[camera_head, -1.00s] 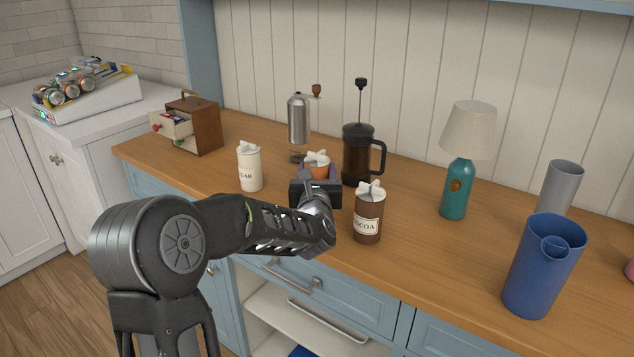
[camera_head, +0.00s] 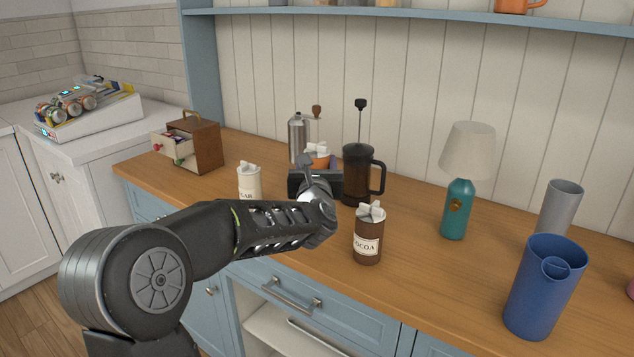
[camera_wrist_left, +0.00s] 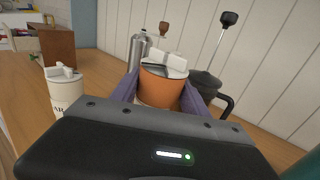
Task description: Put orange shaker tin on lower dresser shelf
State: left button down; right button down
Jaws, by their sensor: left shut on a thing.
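The orange shaker tin (camera_head: 318,152) has a white star-shaped or crossed top and is partly hidden behind my left gripper in the head view. In the left wrist view the tin (camera_wrist_left: 160,90) stands between the two purple-grey fingers. My left gripper (camera_wrist_left: 162,88) is shut on the tin, above or at the wooden counter (camera_head: 430,225); I cannot tell whether the tin's base touches it. The lower dresser shelf (camera_head: 275,330) shows as a white board in the opening below the blue drawer, partly cut off by the frame. My right gripper is not in view.
A sugar jar (camera_head: 249,181) stands left of the gripper. A brown cocoa jar (camera_head: 367,238), a French press (camera_head: 358,172) and a steel grinder (camera_head: 298,138) stand close by. A teal lamp (camera_head: 456,205) and blue pitcher (camera_head: 543,285) stand further right.

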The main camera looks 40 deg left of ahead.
pick_arm(q)
jog(key=shift+r, duration=1.4)
